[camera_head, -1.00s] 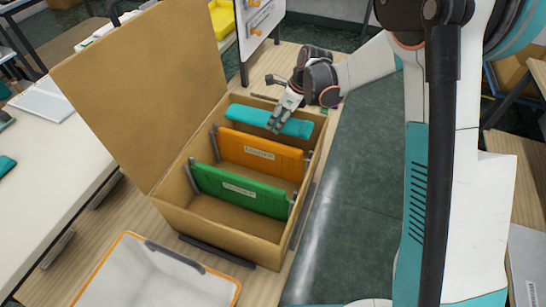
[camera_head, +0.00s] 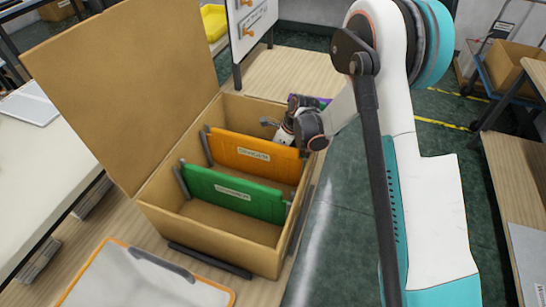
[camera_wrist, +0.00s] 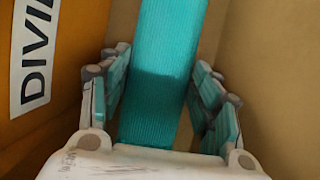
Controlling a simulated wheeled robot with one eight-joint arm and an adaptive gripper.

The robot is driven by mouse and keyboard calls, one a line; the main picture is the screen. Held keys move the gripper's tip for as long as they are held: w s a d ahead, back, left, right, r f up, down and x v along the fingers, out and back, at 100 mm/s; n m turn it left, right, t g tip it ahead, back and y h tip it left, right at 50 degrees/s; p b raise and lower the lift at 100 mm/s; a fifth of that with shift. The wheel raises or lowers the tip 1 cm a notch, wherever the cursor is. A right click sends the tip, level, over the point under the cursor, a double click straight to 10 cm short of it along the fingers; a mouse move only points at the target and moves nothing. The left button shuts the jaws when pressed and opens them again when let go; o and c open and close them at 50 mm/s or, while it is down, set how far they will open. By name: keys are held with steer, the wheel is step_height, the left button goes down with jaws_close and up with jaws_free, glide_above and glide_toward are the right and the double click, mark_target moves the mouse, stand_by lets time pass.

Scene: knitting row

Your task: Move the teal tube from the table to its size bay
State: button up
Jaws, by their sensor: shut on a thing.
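The teal tube (camera_wrist: 162,80) is in the wrist view, between the two fingers of my gripper (camera_wrist: 160,95), which is shut on it. It runs lengthwise up the picture, with an orange divider (camera_wrist: 40,60) on the left and a cardboard wall (camera_wrist: 265,60) on the right. In the head view my gripper (camera_head: 285,132) reaches down into the far bay of the cardboard box (camera_head: 215,250), behind the orange divider (camera_head: 255,155). The tube is hidden there by the divider and my arm. Whether it touches the box floor cannot be told.
A green divider (camera_head: 235,190) stands nearer in the box, with empty bays around it. The box's raised lid (camera_head: 120,85) stands at the left. A whiteboard (camera_head: 255,22) stands behind.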

steer(key=shift+f, duration=0.9)
steer(key=shift+r, duration=0.1)
steer(key=o, duration=0.9)
steer(key=p+v, duration=0.4)
steer(key=v, duration=0.8)
steer(key=shift+r, duration=0.1)
